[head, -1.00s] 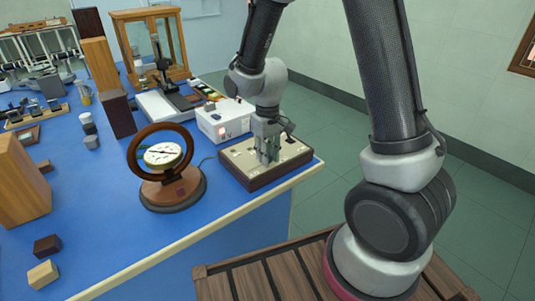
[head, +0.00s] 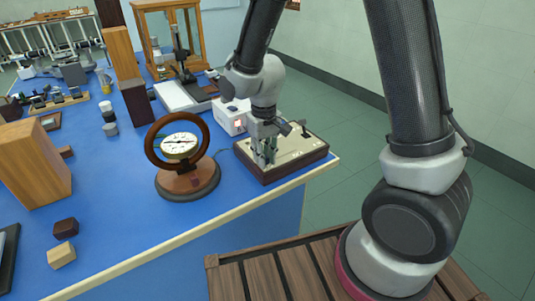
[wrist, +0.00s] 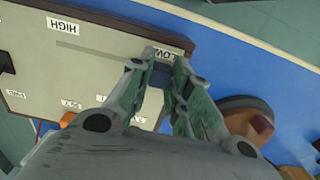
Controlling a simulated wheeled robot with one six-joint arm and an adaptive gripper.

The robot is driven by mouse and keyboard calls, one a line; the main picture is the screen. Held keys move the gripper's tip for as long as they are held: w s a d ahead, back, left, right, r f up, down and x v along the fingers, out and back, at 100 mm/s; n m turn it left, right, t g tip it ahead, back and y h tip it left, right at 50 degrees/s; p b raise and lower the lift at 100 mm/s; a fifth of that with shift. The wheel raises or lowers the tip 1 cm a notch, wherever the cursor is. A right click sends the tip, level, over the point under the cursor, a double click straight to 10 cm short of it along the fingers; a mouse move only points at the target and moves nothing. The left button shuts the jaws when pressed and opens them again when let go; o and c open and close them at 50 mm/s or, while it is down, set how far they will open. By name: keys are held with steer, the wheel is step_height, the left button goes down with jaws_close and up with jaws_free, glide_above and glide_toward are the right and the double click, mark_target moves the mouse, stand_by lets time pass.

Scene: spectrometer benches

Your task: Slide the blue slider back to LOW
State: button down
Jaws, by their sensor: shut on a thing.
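The control box (head: 306,149) has a cream top and dark brown sides and sits near the table's front right edge. My gripper (head: 265,160) is over the left part of its top, pointing down. In the wrist view my gripper (wrist: 160,58) is shut on the blue slider (wrist: 160,74), of which only a dark blue part shows between the fingers. The slider is beside the LOW label (wrist: 168,52), which the fingers partly cover. The HIGH label (wrist: 62,25) is at the far left, and a slot (wrist: 90,50) runs from near it toward the fingers.
Wooden blocks (head: 62,256) lie at the front left. The blue table (head: 150,225) is clear in front of the dial.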

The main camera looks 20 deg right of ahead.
steer(key=c, duration=1.3)
jaws_free()
steer(key=shift+s+a, duration=0.1)
steer(key=shift+a, duration=0.2)
step_height(320, 180, up, 12)
steer(key=shift+d, duration=0.1)
steer(key=s+d+r+m+t, duration=0.1)
steer(key=s+d+r, duration=0.3)
steer(key=d, duration=0.3)
steer(key=s+d+r+m+t, duration=0.1)
steer(key=s+d+r+t, duration=0.1)
steer(key=s+d+r, duration=0.2)
steer(key=s+d+r+m+t, duration=0.1)
steer(key=s+d+r, duration=0.2)
steer(key=s+d, duration=0.6)
steer(key=shift+d+r+m, duration=0.3)
steer(key=shift+r, duration=0.1)
